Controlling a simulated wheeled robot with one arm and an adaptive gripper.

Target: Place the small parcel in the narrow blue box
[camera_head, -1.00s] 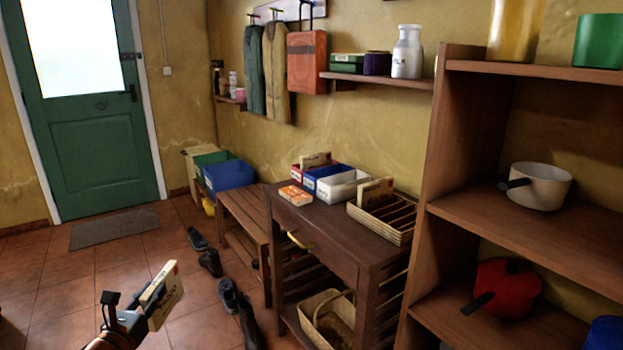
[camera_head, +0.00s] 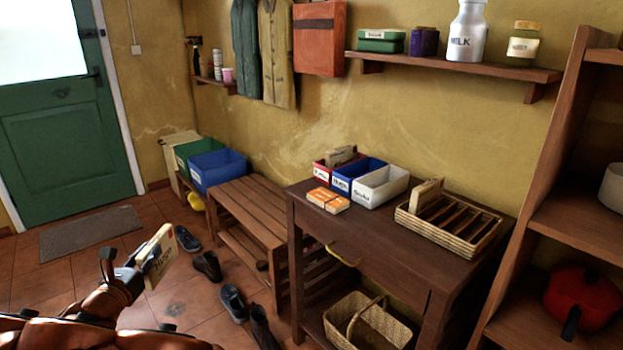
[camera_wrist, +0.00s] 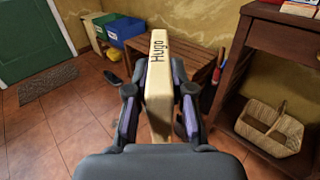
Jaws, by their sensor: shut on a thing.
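My gripper (camera_head: 142,268) is shut on a small cream parcel (camera_head: 158,255) at the lower left, over the tiled floor. In the wrist view the parcel (camera_wrist: 160,85) stands upright between the two fingers, with "Hugo" written on its narrow edge. A narrow blue box (camera_head: 358,174) stands on the dark wooden table, between a red box (camera_head: 325,172) and a white box (camera_head: 381,187). My gripper and the parcel are well to the left of the table, apart from it. The inside of the blue box is mostly hidden.
An orange packet (camera_head: 328,201) lies in front of the boxes. A wicker tray (camera_head: 449,228) with slots stands at the table's right. A slatted bench (camera_head: 247,211), a larger blue crate (camera_head: 217,168) and shoes (camera_head: 232,303) lie between gripper and wall. A shelf unit (camera_head: 585,220) stands right.

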